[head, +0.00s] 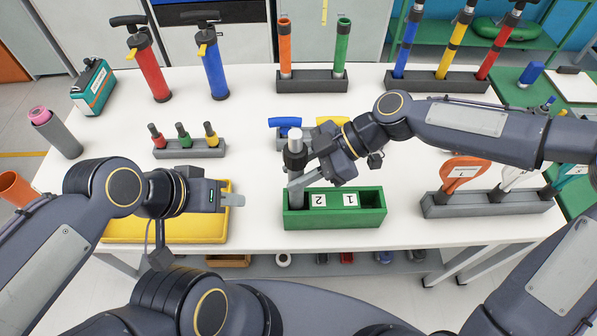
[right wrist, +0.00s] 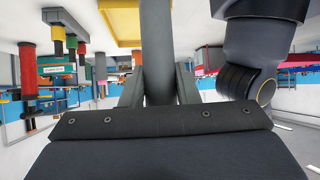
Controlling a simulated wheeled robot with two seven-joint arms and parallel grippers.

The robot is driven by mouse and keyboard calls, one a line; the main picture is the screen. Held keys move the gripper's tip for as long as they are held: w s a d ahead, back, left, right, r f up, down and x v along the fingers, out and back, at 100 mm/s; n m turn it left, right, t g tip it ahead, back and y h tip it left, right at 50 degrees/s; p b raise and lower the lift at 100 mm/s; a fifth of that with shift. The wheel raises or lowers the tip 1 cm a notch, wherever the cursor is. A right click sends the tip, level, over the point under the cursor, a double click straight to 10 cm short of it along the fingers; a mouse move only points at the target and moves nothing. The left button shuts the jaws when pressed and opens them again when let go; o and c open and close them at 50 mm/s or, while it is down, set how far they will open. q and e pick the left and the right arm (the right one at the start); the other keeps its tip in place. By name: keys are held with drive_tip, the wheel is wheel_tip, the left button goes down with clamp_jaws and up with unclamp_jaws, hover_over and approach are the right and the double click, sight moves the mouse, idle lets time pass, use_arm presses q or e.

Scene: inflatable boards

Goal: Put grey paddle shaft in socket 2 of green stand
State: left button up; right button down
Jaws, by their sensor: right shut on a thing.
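The green stand (head: 335,220) is at the table's front middle, with label 2 on its left part and label 1 on its right part. My right gripper (head: 297,178) is shut on the grey paddle shaft (head: 295,145), which stands roughly upright with a dark collar near its top. The shaft's lower end is at the stand's left end, beside label 2; I cannot tell whether it is inside the socket or just above it. In the right wrist view the shaft (right wrist: 157,50) runs between the two fingers. My left gripper (head: 232,199) is empty over the yellow tray, left of the stand.
The yellow tray (head: 130,230) lies front left. Blue and yellow pieces (head: 285,122) sit behind my right gripper. Pumps (head: 210,65) and racks of shafts (head: 310,82) line the back.

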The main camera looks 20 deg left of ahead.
drive_tip(key=shift+f, duration=0.55)
drive_tip(key=c, duration=1.1)
unclamp_jaws()
drive_tip(key=shift+f, duration=0.1)
drive_tip(key=shift+r, duration=0.2)
drive_tip(key=b+v, duration=0.1)
drive_tip(key=v, duration=1.1)
